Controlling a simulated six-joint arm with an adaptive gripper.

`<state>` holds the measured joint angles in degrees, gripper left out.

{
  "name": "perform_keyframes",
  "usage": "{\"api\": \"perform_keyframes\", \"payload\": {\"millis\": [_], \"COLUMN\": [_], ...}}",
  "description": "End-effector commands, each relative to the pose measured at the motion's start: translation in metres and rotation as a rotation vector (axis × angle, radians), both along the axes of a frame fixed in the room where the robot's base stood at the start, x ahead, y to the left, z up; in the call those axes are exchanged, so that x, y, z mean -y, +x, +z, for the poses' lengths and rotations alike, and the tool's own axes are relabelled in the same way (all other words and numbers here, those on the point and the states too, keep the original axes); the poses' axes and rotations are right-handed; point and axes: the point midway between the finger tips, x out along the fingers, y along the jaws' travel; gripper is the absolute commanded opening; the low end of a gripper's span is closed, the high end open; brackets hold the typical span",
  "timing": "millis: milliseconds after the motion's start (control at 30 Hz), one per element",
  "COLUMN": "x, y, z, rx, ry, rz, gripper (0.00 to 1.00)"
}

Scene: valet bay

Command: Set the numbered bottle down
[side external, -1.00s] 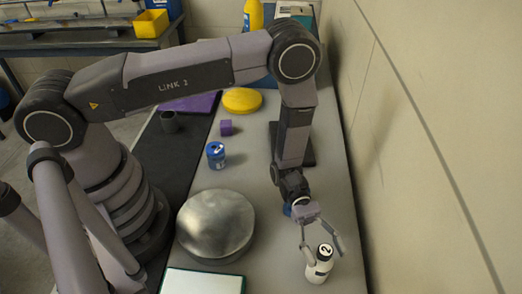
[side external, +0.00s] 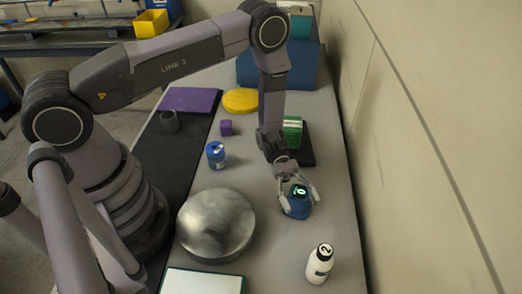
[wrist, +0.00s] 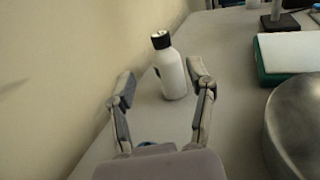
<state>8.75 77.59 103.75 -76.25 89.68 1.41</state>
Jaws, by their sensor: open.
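The numbered bottle (side external: 319,266) is white with a black cap marked 2. It stands upright on the grey table near the wall side, and also shows in the wrist view (wrist: 172,75). My gripper (side external: 302,196) is open and apart from the bottle, farther back along the table. A dark blue object (side external: 297,205) with a glowing green mark sits between or just below my fingers; whether they touch it I cannot tell. Only a sliver of blue shows at the bottom of the wrist view. My fingertips (wrist: 160,88) appear on either side of the bottle in that view.
A round metal dome (side external: 216,222) lies left of my gripper. A white-topped green slab (side external: 203,281) is at the front. The wall (side external: 430,150) bounds the right.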

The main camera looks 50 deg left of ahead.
Motion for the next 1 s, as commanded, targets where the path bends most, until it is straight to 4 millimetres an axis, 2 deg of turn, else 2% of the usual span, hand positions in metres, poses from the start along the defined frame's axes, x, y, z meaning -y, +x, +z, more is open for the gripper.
{"api": "perform_keyframes", "payload": {"millis": [67, 167, 267, 367, 500, 700, 800, 1000], "x": [-0.005, -0.010, -0.019, -0.035, -0.063, -0.111, -0.136, -0.186], "y": [0.003, 0.007, 0.009, 0.004, -0.013, -0.048, -0.067, -0.108], "z": [0.004, 0.025, 0.065, 0.113, 0.171, 0.236, 0.261, 0.298], "rx": [0.012, 0.067, 0.186, 0.348, 0.586, 0.933, 1.106, 1.441], "ry": [0.002, 0.013, 0.050, 0.111, 0.222, 0.427, 0.549, 0.826], "rz": [-0.005, -0.041, -0.115, -0.210, -0.332, -0.477, -0.535, -0.631], "gripper": [0.54, 0.54, 0.54, 0.54, 0.54, 0.54, 0.54, 0.54]}}
